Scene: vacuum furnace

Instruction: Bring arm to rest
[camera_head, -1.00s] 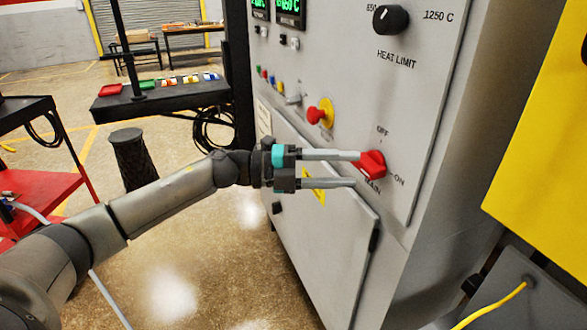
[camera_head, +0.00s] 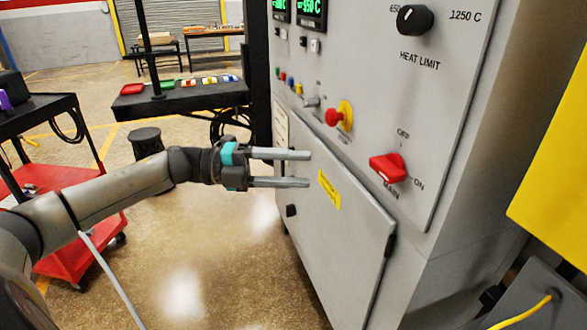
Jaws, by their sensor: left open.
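My left gripper (camera_head: 309,169) is open and empty, its two grey fingers apart and pointing right. It shows in front of the lower part of the grey furnace cabinet (camera_head: 440,215), near the yellow label (camera_head: 329,189) on the lower door. The red main switch (camera_head: 388,168) is to the right of the fingertips, apart from them, with OFF marked above it and ON to its right. My left arm (camera_head: 110,195) reaches in from the left edge. My right gripper does not show.
A red emergency button (camera_head: 334,117) on a yellow base and a black heat limit knob (camera_head: 414,19) stand out from the panel. A red cart (camera_head: 75,250) stands at left. A black bench (camera_head: 185,98) with coloured trays is behind. A yellow panel (camera_head: 556,170) is at right.

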